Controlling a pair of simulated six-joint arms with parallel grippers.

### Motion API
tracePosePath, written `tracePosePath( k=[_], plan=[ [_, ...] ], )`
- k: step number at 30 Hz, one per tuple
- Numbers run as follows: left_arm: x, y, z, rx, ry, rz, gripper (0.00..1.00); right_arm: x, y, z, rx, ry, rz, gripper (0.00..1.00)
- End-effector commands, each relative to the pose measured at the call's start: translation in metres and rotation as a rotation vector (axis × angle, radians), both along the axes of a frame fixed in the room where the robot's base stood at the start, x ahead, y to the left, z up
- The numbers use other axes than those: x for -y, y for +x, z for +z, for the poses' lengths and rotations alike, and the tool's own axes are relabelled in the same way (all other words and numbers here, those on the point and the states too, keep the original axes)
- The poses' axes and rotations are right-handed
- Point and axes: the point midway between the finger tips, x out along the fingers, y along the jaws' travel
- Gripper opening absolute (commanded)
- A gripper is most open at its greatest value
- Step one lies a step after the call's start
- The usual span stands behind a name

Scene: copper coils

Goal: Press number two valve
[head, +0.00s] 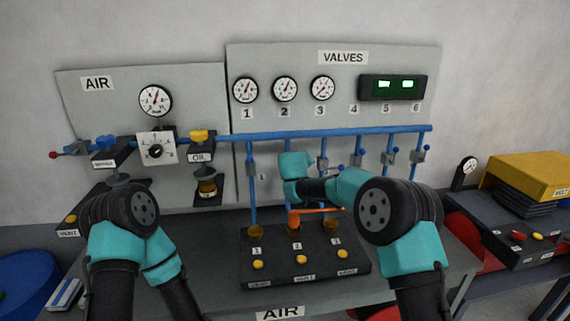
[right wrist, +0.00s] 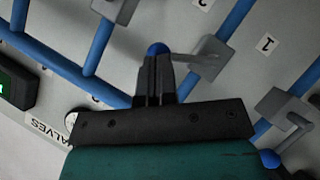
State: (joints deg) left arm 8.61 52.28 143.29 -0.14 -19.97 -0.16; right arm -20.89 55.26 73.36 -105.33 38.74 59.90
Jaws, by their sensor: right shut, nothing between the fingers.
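The valve (right wrist: 208,58) at my right gripper has a grey body and a lever with a blue knob (right wrist: 157,48). A partly cut-off label, apparently 2, is beside it. My right gripper (right wrist: 158,68) is shut and empty, its fingertips at the knob; I cannot tell whether they touch. In the head view my right wrist (head: 294,165) covers the number two pipe, hiding this valve and the gripper. Another valve (right wrist: 284,103) with a blue knob is to the right, near label 1. My left gripper is out of view.
A blue horizontal pipe (head: 352,133) crosses above. Other lever valves (head: 389,158) stand close on the right. Below is a black box (head: 280,277) with yellow buttons (head: 301,259) numbered 1 to 3. Gauges (head: 285,89) hang on the VALVES panel (head: 432,75).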

Motion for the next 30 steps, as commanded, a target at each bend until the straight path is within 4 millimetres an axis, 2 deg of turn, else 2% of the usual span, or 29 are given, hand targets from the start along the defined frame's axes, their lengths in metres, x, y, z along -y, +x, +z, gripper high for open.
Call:
tracePosePath(
  k=[6, 30],
  plan=[
    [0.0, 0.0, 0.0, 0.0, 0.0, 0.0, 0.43, 0.007, 0.002, -0.008, -0.039, 0.169, 0.0, 0.0],
    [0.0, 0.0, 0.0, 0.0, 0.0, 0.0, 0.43, -0.009, -0.002, -0.013, -0.038, 0.161, 0.0, 0.0]
  ],
)
